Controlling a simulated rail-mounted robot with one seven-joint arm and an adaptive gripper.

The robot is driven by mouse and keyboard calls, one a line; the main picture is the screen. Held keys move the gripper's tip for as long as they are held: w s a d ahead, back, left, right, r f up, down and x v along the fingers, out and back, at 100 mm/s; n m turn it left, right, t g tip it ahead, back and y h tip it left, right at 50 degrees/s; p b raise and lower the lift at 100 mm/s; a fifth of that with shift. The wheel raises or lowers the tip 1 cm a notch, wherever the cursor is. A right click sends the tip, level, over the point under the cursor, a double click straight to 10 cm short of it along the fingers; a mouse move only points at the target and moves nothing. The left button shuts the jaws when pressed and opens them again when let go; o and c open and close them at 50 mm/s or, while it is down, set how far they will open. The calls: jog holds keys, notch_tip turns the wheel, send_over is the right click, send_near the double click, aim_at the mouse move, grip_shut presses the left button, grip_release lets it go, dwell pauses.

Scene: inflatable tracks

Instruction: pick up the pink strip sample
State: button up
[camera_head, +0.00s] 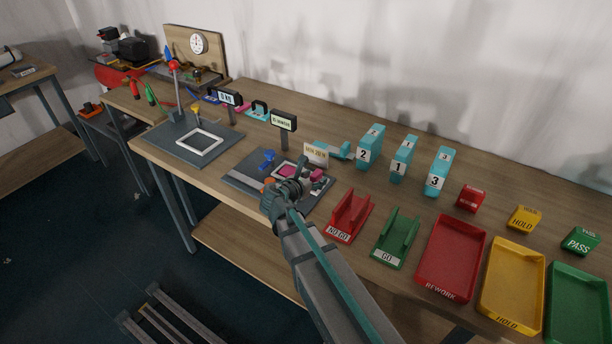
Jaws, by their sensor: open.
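A pink piece (288,171) lies on the dark grey fixture plate (243,184) in the middle of the bench, just beyond my gripper. A second small pink patch (316,175) shows just right of the gripper. I cannot tell which of them is the strip sample, or whether they are one piece. My gripper (287,187) is open, over the front right part of the plate. It hides part of the plate, and its fingertips are too small to make out. I cannot tell whether it touches anything.
A red NO-GO cradle (350,216) and a green GO cradle (397,238) stand right of my arm. Red (452,258), yellow (513,285) and green trays lie farther right. Numbered cyan blocks (403,158) stand behind. A small display (284,121) rises behind the plate.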

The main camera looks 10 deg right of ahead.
jog(key=shift+w+d+f, duration=0.2)
jog(key=shift+w+d, duration=0.2)
grip_shut()
jog(key=shift+r, duration=0.1)
